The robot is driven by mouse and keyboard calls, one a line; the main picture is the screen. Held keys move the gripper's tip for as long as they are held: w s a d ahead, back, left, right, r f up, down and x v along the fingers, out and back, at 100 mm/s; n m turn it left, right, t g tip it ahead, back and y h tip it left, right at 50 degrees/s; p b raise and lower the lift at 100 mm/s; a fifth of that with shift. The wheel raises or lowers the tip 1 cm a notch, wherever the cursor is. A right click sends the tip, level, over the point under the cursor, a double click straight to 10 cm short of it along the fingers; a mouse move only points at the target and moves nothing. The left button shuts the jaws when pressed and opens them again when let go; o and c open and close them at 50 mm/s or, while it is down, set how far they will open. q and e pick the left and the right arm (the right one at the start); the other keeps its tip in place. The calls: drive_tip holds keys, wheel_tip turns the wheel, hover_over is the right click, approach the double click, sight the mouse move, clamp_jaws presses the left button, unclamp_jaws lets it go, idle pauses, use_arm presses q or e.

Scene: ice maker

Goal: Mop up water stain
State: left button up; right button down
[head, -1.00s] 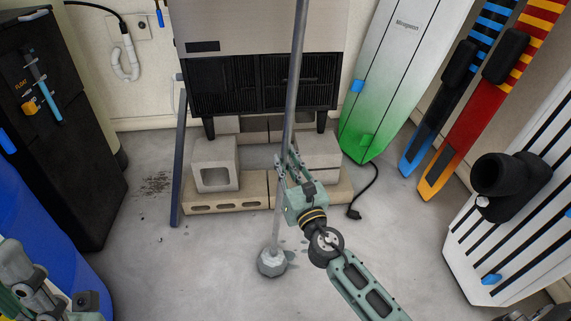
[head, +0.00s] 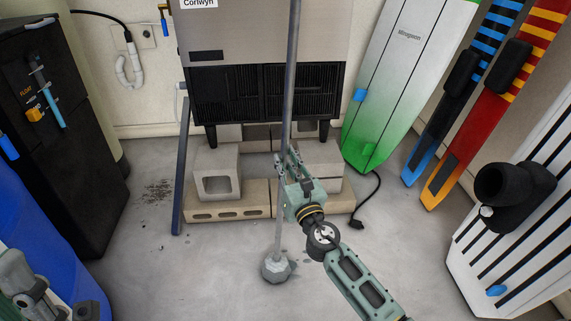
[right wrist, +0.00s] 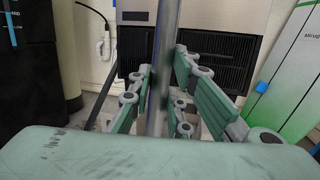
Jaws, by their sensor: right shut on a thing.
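My right gripper (head: 283,165) is shut on the grey pole of a mop (head: 292,75), and the pole also shows between the fingers in the right wrist view (right wrist: 160,60). The pole stands nearly upright, leaning slightly. The pale grey mop head (head: 278,268) rests on the concrete floor, in front of the blocks. Small dark wet-looking spots (head: 284,251) show beside the mop head; the head may hide more. A dark speckled patch (head: 157,191) lies on the floor at the left. Parts of my left arm show at the lower left corner; its fingers are not clear.
An ice maker (head: 265,92) stands on concrete blocks (head: 228,211) behind the mop. A black cord with plug (head: 357,224) lies right of them. Boards (head: 400,80) lean at the right. A black cabinet (head: 70,170) and blue barrel (head: 35,240) stand left. The front floor is open.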

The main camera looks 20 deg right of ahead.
drive_tip(key=shift+r, duration=0.2)
drive_tip(key=shift+w+a, duration=0.2)
drive_tip(key=shift+w, duration=0.55)
drive_tip(key=shift+w+a, duration=0.15)
drive_tip(key=shift+w, duration=0.55)
drive_tip(key=shift+s+d+b, duration=0.15)
drive_tip(key=shift+s+d, duration=0.05)
drive_tip(key=shift+d, duration=0.55)
drive_tip(key=shift+s+d+b, duration=0.15)
drive_tip(key=shift+s+d, duration=0.1)
drive_tip(key=shift+d, duration=0.45)
drive_tip(key=shift+s+d+b, duration=0.15)
drive_tip(key=shift+s+d, duration=0.05)
drive_tip(key=shift+d, duration=0.65)
drive_tip(key=shift+s+d+b, duration=0.1)
drive_tip(key=shift+s+d, duration=0.1)
drive_tip(key=shift+d, duration=0.5)
drive_tip(key=shift+s+d+b, duration=0.1)
drive_tip(key=shift+s+d, duration=0.1)
drive_tip(key=shift+d, duration=0.5)
drive_tip(key=shift+s+d+b, duration=0.1)
drive_tip(key=shift+s+d, duration=0.1)
drive_tip(key=shift+d, duration=0.5)
